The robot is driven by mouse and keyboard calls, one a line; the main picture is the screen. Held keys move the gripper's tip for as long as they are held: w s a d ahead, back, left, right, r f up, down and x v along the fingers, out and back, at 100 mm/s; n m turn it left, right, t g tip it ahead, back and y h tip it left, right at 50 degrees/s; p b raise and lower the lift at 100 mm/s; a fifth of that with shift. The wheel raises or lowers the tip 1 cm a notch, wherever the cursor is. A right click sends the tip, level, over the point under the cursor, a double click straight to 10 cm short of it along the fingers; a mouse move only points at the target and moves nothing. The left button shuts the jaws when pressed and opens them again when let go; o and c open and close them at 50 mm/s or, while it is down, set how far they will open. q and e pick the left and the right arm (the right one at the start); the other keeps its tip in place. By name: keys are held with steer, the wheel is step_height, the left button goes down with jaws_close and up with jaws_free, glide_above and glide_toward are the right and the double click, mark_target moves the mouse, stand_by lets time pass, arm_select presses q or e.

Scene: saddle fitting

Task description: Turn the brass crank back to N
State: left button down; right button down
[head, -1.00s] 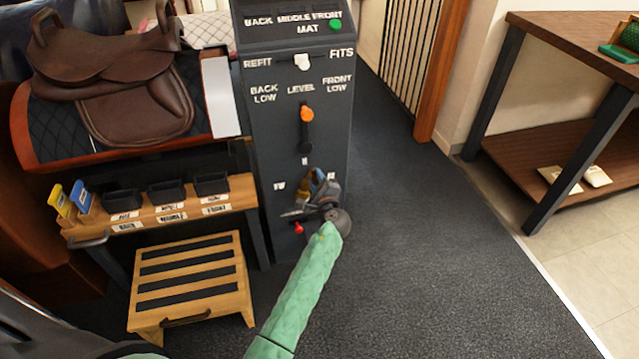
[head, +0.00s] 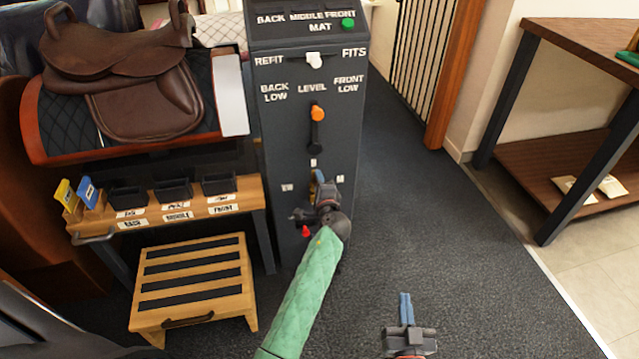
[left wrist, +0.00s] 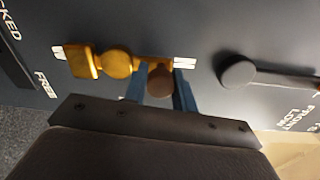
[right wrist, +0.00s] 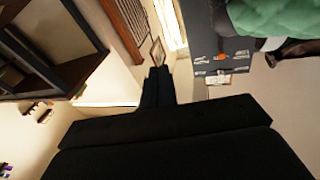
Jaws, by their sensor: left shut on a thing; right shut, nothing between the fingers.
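The brass crank (left wrist: 116,64) is on the dark front panel in the left wrist view, with a square brass end at left and its arm running right to a dark round knob (left wrist: 160,82). My left gripper (left wrist: 161,88) is shut on that knob, with a blue finger on each side. The arm points at the white mark (left wrist: 185,63) on the side of the lever, the upper mark in the head view (head: 313,162). There my left gripper (head: 319,178) hides most of the crank. My right gripper (head: 405,297) is shut and empty, low over the carpet.
On the same post (head: 275,135), an orange-knobbed lever (head: 316,114) sits above the crank and a red knob (head: 306,232) below. A saddle (head: 135,75) and a wooden step (head: 192,285) are at left. Open carpet (head: 450,240) lies right, before a shelf table (head: 560,165).

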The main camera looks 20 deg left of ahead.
arm_select(q)
steer(key=shift+a+f, duration=0.1)
arm_select(e)
steer(key=shift+r, duration=0.5)
arm_select(q)
steer(key=c, duration=1.4)
jaws_free()
steer(key=shift+c, duration=0.2)
